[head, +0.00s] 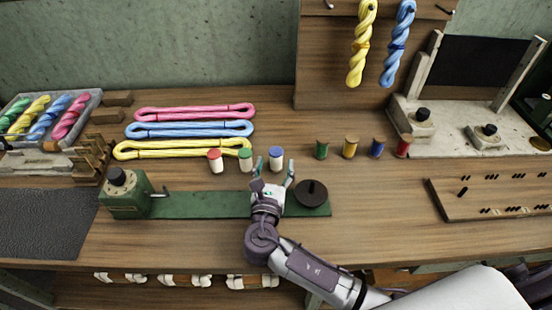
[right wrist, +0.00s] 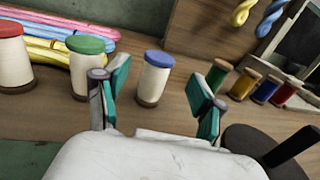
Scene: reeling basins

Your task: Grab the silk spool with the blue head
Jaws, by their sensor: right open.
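The silk spool with the blue head (head: 276,158) stands upright on the wooden table, with white thread and a brown base. It also shows in the right wrist view (right wrist: 154,78), between the two teal fingertips and beyond them. My right gripper (head: 273,172) is open and empty, just in front of this spool, its fingers pointing at it. It also shows in the right wrist view (right wrist: 160,95). The green-headed spool (head: 246,160) stands close to the left of it, and the red-headed spool (head: 215,161) farther left. My left gripper is not in view.
Coloured spools, green (head: 321,149), yellow (head: 350,147), blue (head: 377,147) and red (head: 403,146), stand to the right. Skeins (head: 190,129) lie behind on the left. A green bench device (head: 125,195) with a dark disc (head: 311,194) lies in front. Table right of the disc is clear.

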